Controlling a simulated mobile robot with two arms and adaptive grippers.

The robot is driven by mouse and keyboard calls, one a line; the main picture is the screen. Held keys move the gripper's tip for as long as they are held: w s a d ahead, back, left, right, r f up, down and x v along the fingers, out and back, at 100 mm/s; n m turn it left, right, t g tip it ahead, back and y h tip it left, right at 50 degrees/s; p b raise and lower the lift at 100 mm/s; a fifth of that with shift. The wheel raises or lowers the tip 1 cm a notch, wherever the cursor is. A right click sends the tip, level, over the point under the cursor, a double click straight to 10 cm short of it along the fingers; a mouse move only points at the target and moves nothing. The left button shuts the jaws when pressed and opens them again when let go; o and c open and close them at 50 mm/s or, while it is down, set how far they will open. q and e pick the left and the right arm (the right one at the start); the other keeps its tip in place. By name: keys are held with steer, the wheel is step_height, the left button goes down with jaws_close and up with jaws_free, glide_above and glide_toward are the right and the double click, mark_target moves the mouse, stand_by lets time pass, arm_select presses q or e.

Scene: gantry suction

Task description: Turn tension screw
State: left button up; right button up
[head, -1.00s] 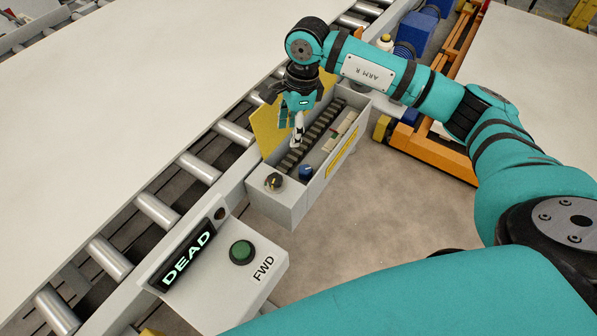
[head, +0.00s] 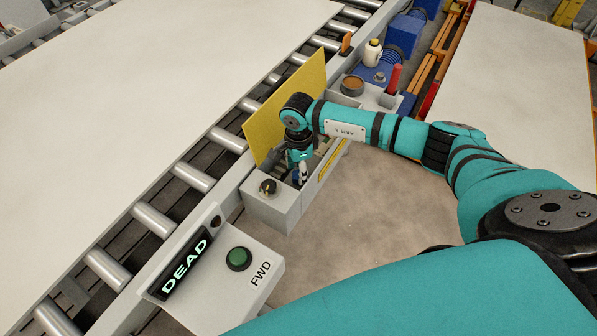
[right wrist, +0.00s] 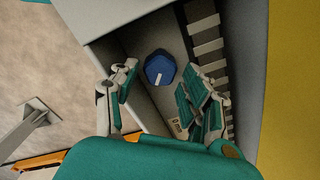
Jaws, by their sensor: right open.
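The tension screw appears to be the blue knob (right wrist: 159,68) with a white mark on its top, standing inside a grey open box. In the head view it is mostly hidden behind my right gripper (head: 301,175). In the right wrist view my right gripper (right wrist: 160,95) is open, with one finger to the left of the knob and the other to the right and below. The fingers look apart from the knob, and nothing is held. My left gripper is not in view.
The grey box (head: 277,210) has a black knob (head: 267,187) on its near end and a raised yellow lid (head: 285,105). A toothed strip (right wrist: 208,50) runs beside the blue knob. A lit DEAD display (head: 185,268) and green button (head: 239,259) are nearer. Rollers (head: 192,176) line the left.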

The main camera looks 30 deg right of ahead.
steer(key=shift+f, duration=1.25)
steer(key=c, duration=0.9)
steer(key=shift+m, duration=0.3)
steer(key=shift+m+b, duration=0.4)
steer(key=shift+m, duration=2.2)
steer(key=shift+r, duration=0.1)
